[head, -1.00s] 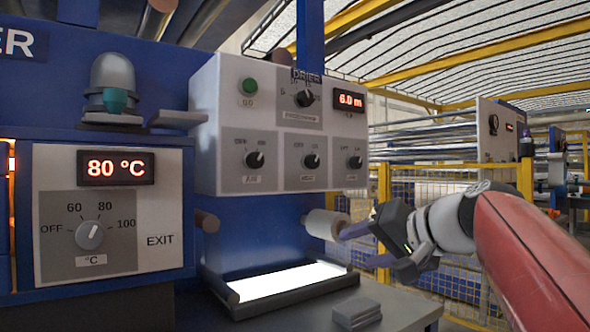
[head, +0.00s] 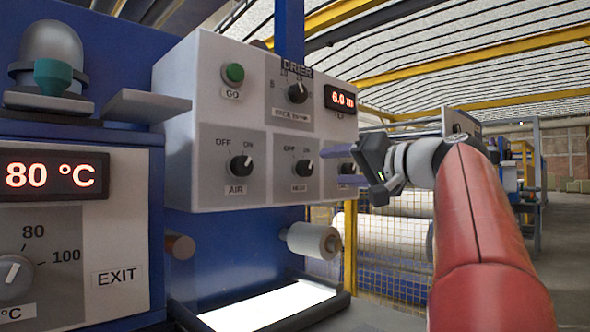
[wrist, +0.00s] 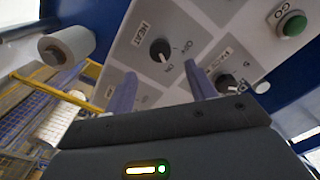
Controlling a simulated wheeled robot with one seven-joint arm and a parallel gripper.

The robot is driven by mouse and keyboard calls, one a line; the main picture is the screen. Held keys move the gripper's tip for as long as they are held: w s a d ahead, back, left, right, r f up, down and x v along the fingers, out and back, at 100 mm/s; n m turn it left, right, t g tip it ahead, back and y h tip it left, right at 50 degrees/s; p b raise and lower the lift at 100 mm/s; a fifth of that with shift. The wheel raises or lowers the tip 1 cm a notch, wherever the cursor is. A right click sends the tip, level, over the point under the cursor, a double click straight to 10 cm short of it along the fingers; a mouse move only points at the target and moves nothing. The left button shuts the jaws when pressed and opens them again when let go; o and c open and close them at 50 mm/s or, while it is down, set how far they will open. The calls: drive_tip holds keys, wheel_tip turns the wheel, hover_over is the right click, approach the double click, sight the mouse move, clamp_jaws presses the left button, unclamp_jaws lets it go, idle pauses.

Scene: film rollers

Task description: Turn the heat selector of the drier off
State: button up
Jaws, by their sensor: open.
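The drier's control box (head: 180,130) is a pale grey panel with dark knobs. The heat selector (head: 304,167) is a black knob in the lower row above a HEAT label. Its white pointer is turned up and right, toward ON. In the wrist view the heat selector (wrist: 160,51) shows beyond the fingers, its mark pointing toward the lower label. My gripper (head: 336,166) is open just right of the heat selector in the head view, in front of the lower right knob, which it hides. In the wrist view my gripper (wrist: 161,76) has a finger either side, apart from the knob.
The AIR knob (head: 241,165) is left of the heat selector, also toward ON. A mode knob (head: 297,93), green GO button (head: 234,73) and red display (head: 340,99) are above. A white roller (head: 313,241) sticks out below. A temperature panel (head: 120,215) is at left.

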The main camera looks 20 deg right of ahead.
sight(309, 168)
drive_tip(key=p+x, duration=0.1)
drive_tip(key=x, duration=0.6)
drive_tip(key=shift+w+a, duration=0.1)
drive_tip(key=shift+w, duration=0.15)
drive_tip(key=shift+c, duration=0.3)
drive_tip(key=c, duration=0.9)
drive_tip(key=shift+f+n, duration=0.1)
drive_tip(key=shift+n, duration=0.2)
drive_tip(key=n+b, duration=0.2)
drive_tip(key=n, duration=0.3)
drive_tip(key=shift+n, duration=0.3)
drive_tip(key=n+b, duration=0.1)
drive_tip(key=n, duration=0.4)
drive_tip(key=shift+a+n+b, duration=0.1)
drive_tip(key=shift+n+b, duration=0.2)
